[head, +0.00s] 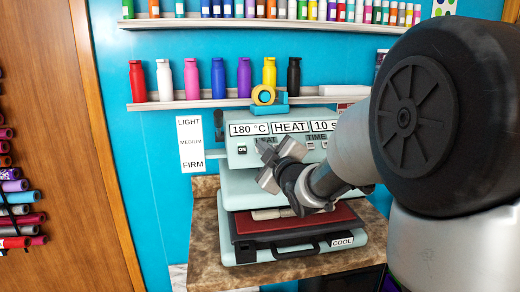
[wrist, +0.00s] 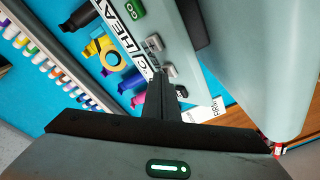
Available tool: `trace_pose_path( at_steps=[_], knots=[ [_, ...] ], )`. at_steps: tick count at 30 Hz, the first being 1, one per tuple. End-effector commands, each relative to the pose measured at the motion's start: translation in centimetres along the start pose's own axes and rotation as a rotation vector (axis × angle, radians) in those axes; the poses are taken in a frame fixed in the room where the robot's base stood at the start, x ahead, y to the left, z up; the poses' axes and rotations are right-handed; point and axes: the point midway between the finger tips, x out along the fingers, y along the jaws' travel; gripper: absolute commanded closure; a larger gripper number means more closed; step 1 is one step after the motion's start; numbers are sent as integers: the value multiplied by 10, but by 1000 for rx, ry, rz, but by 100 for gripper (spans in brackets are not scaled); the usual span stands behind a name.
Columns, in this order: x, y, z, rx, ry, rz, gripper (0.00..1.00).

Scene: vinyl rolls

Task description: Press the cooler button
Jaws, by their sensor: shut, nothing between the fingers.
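The pale heat press (head: 235,183) stands on a brown counter. Its panel reads 180 °C, HEAT and 10 s, with a black ON button (head: 242,150) at the left. The small lettering below is partly hidden by my gripper (head: 264,150), which is shut and empty in front of the left part of the panel. In the wrist view, the shut fingertips (wrist: 162,76) are close to two small grey buttons (wrist: 153,44) below the HEAT label. I cannot tell whether they touch. A COOL label (head: 342,241) is on the press's lower front.
A shelf (head: 180,105) with coloured bottles runs above the press, and a yellow tape roll (head: 263,95) sits on top of it. A green GO button (wrist: 131,9) is farther along the panel. The brown counter (head: 200,262) is bare at the front left.

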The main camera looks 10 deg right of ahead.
Motion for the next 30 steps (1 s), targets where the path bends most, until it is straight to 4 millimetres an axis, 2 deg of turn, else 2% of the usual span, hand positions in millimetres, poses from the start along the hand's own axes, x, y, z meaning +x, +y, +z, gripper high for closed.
trace_pose_path(
  at_steps=[6, 17, 30],
  knots=[
    [-8, 6, -6, -1, 1, 1, 100],
    [-10, 8, -8, -1, 1, 1, 100],
    [-39, 30, -30, -2, 2, 2, 100]
  ],
)
